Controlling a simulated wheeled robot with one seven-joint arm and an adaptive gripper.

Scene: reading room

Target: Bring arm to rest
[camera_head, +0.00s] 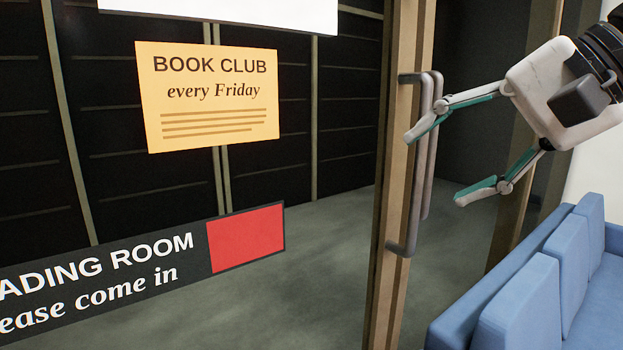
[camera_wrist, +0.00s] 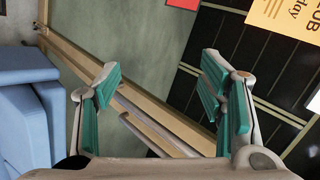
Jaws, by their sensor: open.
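My gripper (camera_head: 437,163) reaches in from the upper right in the head view, with its two teal-padded fingers spread wide and nothing between them. In the wrist view my gripper (camera_wrist: 160,95) also shows open and empty. A metal pull handle (camera_head: 427,150) stands upright on the wooden door frame, close to the fingertips in the picture. In the wrist view the handle (camera_wrist: 150,128) runs slantwise between and beyond the fingers. I cannot tell whether a finger touches it.
A glass panel carries a yellow Book Club notice (camera_head: 210,130) and a dark Reading Room sign with a red patch (camera_head: 246,243). The wooden door edge (camera_head: 388,270) is upright. A blue sofa (camera_head: 520,300) stands at the lower right. Grey floor shows behind the glass.

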